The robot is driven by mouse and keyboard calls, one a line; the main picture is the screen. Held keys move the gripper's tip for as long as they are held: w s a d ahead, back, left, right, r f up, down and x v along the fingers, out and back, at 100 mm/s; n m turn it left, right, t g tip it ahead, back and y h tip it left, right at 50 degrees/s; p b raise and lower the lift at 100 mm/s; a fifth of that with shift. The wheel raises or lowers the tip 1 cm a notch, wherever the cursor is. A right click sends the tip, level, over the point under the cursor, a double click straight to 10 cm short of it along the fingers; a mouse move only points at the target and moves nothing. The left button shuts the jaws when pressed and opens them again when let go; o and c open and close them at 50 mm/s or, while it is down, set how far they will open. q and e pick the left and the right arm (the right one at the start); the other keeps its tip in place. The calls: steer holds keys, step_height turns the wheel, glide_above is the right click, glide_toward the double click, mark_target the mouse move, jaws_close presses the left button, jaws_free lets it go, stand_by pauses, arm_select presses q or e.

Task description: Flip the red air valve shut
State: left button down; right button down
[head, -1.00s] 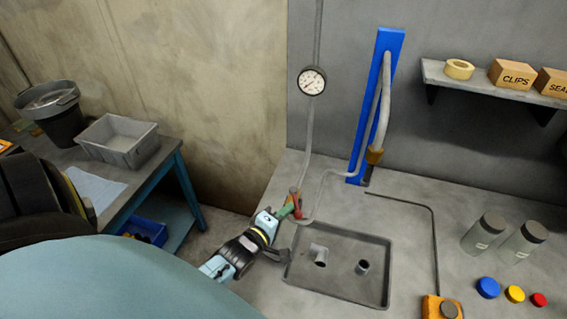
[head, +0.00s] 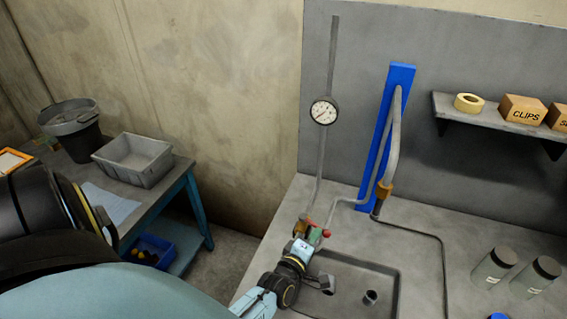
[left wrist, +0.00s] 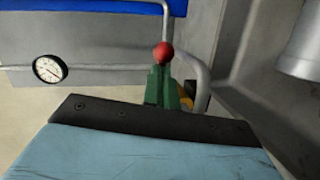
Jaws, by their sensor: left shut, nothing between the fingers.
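The red air valve (head: 309,221) is at the foot of the gauge pipe, near the bench's left edge. My left gripper (head: 315,238), with green fingers, is shut and empty, close against the valve. Whether it touches the handle I cannot tell. In the left wrist view the red knob (left wrist: 163,53) shows at the end of the green fingers (left wrist: 164,87). A yellow-orange part (left wrist: 188,95) shows partly behind them. The gripper hides much of the valve. My right gripper is not in view.
A round gauge (head: 323,111) sits on the pipe above. A sunken grey tray (head: 384,264) with short pipe pieces lies just right of my gripper. A blue upright board (head: 402,76) carries a hose. A side table with a grey bin (head: 133,160) stands at left.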

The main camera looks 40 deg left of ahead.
mark_target(325, 231)
arm_select(q)
steer(key=shift+w+d, duration=0.35)
steer(key=shift+w, duration=0.35)
steer(key=shift+w+d, duration=0.3)
steer(key=shift+w, duration=0.35)
steer(key=shift+w+r+n+y, duration=0.15)
steer(key=shift+w+n+y, duration=0.1)
steer(key=shift+n+y, duration=0.4)
steer(key=shift+w+a+r+y, duration=0.15)
steer(key=shift+r+y, duration=0.05)
steer(key=shift+y, duration=0.15)
steer(key=shift+s, duration=0.5)
steer(key=v, duration=1.3)
steer(key=shift+d, duration=0.35)
steer(key=shift+f, duration=0.1)
